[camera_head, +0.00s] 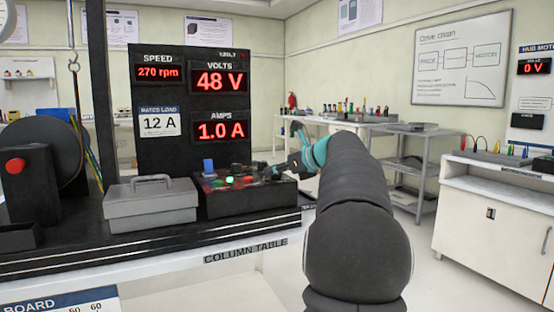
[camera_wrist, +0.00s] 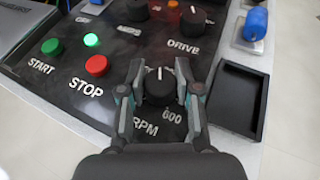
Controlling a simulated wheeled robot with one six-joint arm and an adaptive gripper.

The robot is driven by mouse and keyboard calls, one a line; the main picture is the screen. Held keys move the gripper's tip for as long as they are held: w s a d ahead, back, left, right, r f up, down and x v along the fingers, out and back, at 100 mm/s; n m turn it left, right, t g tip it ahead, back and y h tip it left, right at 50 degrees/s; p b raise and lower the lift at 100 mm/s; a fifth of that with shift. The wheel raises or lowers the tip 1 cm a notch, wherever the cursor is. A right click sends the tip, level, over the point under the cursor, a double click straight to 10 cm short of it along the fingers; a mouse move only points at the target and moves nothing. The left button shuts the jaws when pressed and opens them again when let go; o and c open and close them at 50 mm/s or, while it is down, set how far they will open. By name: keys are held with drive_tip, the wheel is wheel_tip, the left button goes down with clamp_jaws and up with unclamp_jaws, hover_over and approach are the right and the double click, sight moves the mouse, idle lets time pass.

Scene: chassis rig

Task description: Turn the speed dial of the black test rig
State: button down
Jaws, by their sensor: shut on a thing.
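The black test rig's display panel (camera_head: 190,110) stands on the table in the head view, reading 270 rpm, 48 V and 1.0 A. Its control box (camera_head: 248,197) sits in front of it. In the wrist view the black speed dial (camera_wrist: 158,88) has a white pointer line, with "RPM" and "600" printed near it. My gripper (camera_wrist: 159,92) is shut on this dial, one finger on each side. In the head view my gripper (camera_head: 276,172) is at the right end of the control box, and the dial cannot be made out there.
Green START (camera_wrist: 51,46) and red STOP (camera_wrist: 97,65) buttons lie left of the dial, near a lit green lamp (camera_wrist: 91,40). Another black knob (camera_wrist: 188,22) marked DRIVE is beyond it. An empty black tray (camera_wrist: 238,98) is at right. A grey toolbox (camera_head: 150,205) stands left of the control box.

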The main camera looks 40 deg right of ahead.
drive_tip(key=n+y+p, duration=0.1)
drive_tip(key=y+p, duration=0.1)
drive_tip(key=p, duration=0.1)
drive_tip(key=shift+d+r+n+g, duration=0.1)
drive_tip(key=shift+r+n+g, duration=0.3)
drive_tip(key=shift+f+n+g+y+p, duration=0.2)
drive_tip(key=shift+n+g+y+p, duration=0.3)
drive_tip(key=shift+n+y+p, duration=0.5)
drive_tip(key=shift+f+n+g+y, duration=0.25)
drive_tip(key=shift+n+g+y, duration=0.55)
drive_tip(key=shift+n+y, duration=0.4)
drive_tip(key=shift+n+g+y, duration=1)
drive_tip(key=shift+n+g, duration=0.1)
drive_tip(key=shift+n, duration=0.1)
drive_tip(key=shift+n+g+y, duration=0.3)
drive_tip(key=shift+n+g, duration=0.2)
drive_tip(key=shift+g, duration=0.2)
drive_tip(key=c, duration=0.8)
unclamp_jaws()
drive_tip(key=shift+r+m+t, duration=0.15)
drive_tip(key=shift+m+t, duration=0.15)
drive_tip(key=shift+t, duration=0.2)
